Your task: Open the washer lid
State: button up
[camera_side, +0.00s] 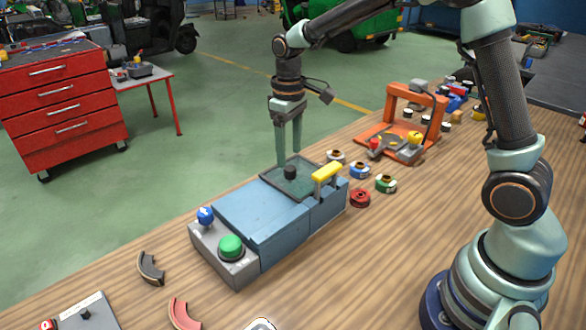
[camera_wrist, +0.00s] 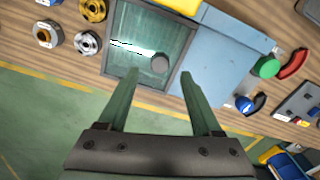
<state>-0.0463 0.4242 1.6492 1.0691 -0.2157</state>
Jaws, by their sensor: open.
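The washer is a blue box (camera_side: 262,214) on the wooden bench. Its lid is a dark green see-through panel (camera_side: 303,190) with a black round knob (camera_side: 290,173). The lid lies flat and looks shut. My gripper (camera_side: 289,158) points down over the lid, fingers apart and empty, with the tips close above or beside the knob. In the wrist view, the knob (camera_wrist: 160,63) shows between and just past my fingertips (camera_wrist: 158,75), nearer the right finger; the lid (camera_wrist: 125,57) lies behind it. I cannot tell whether a finger touches the knob.
A yellow handle (camera_side: 327,173) stands beside the lid. A green button (camera_side: 231,246) and blue knob (camera_side: 205,215) are at the washer's front end. Several small rings and an orange frame (camera_side: 388,138) stand to the right. Curved pieces (camera_side: 151,268) lie at front left.

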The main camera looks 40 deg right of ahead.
aim_at(289, 168)
jog(key=shift+f, duration=2.25)
grip_shut()
jog(key=shift+r, duration=0.1)
